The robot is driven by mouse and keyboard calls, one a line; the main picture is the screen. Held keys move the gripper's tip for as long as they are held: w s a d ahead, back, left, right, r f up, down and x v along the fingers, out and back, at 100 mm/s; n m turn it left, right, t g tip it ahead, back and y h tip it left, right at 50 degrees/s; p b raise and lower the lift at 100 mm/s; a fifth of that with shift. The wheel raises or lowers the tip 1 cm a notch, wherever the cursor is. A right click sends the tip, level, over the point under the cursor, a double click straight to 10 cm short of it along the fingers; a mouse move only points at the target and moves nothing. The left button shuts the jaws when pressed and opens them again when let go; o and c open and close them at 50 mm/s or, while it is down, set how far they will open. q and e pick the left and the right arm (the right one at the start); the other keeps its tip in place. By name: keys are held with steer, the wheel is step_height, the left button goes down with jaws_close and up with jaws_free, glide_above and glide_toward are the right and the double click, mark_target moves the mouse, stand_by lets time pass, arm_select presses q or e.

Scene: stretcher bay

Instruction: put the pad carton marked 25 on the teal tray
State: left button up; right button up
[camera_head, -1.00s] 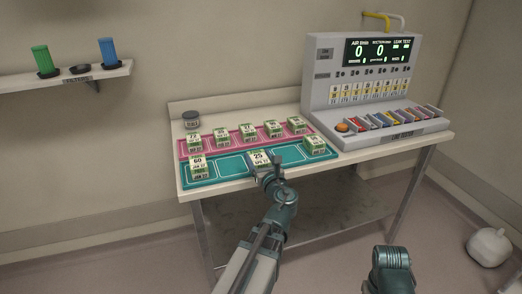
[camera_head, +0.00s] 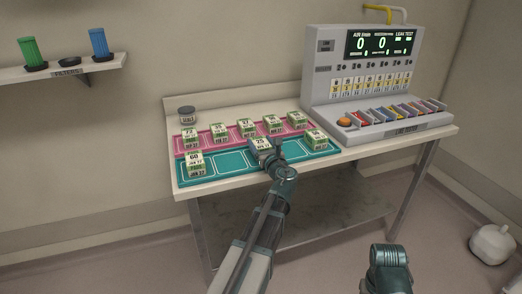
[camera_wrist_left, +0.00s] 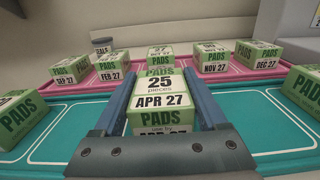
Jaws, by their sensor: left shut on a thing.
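The pad carton marked 25 (camera_head: 261,144) is white and green. My left gripper (camera_head: 270,155) is shut on it, with a finger on each side in the left wrist view (camera_wrist_left: 162,100). The carton is over the middle of the teal tray (camera_head: 223,166), near its back edge in the head view. Its underside is hidden, so I cannot tell whether it touches the tray. A carton marked 60 (camera_head: 195,160) stands at the tray's left end, and another carton (camera_head: 316,139) stands at its right end. My right gripper does not show.
A dark-lidded jar (camera_head: 187,115) stands at the back left. A grey test console (camera_head: 365,90) fills the table's right side. White-outlined cells between the end cartons are bare.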

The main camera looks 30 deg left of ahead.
arm_select(q)
steer(key=shift+f, duration=0.55)
steer(key=shift+r, duration=0.15)
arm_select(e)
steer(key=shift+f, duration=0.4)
arm_select(q)
steer(key=o, duration=1.5)
steer(key=v, duration=1.2)
